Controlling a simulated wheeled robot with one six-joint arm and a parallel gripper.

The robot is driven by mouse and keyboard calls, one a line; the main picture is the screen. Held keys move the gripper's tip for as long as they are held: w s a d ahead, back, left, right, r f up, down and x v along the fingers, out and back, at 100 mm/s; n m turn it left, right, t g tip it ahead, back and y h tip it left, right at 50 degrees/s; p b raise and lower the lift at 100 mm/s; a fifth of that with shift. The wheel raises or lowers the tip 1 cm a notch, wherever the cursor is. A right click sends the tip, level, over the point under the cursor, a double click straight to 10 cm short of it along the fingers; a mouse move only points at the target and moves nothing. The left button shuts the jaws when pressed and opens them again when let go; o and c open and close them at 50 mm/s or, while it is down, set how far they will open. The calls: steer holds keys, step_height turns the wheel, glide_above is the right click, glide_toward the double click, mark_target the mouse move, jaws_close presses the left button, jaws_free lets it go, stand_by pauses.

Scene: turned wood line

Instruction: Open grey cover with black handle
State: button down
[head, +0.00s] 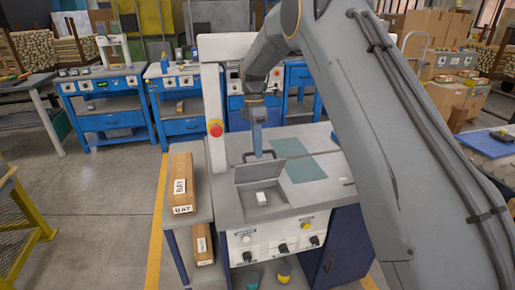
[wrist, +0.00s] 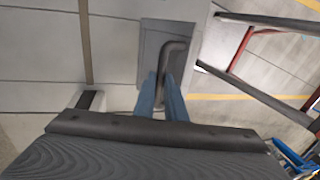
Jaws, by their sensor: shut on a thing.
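The grey cover (head: 261,173) is tilted up at the back of a recess (head: 279,209) in the grey workbench top. A small white block (head: 262,198) shows in the open recess. The cover's black handle (head: 247,155) is at its upper edge. My gripper (head: 258,151) is shut on the handle. In the wrist view, the blue fingers of my gripper (wrist: 162,100) close around the dark bent handle (wrist: 175,48), with the cover (wrist: 153,42) behind it. The fingers hide part of the handle.
A post with a red button (head: 215,129) stands left of the recess. A long brown box (head: 181,180) marked BAY lies on the left side shelf. A green mat (head: 305,168) lies right of the cover. Knobs (head: 282,247) line the bench front.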

steer(key=shift+s+f, duration=0.1)
steer(key=shift+f, duration=0.3)
steer(key=c, duration=1.8)
jaws_free()
steer(key=shift+s+r+b+v, duration=0.1)
steer(key=shift+s+b+v, duration=0.35)
steer(key=shift+v, duration=1.2)
steer(key=shift+s+r+b+v, duration=0.1)
steer(key=shift+s+b+v, duration=0.35)
steer(key=shift+v, duration=1.25)
steer(key=shift+s+r+b+v, duration=0.1)
steer(key=shift+s+b+v, duration=0.35)
steer(key=shift+v, duration=1.2)
steer(key=shift+w+d, duration=0.1)
steer(key=shift+w, duration=0.25)
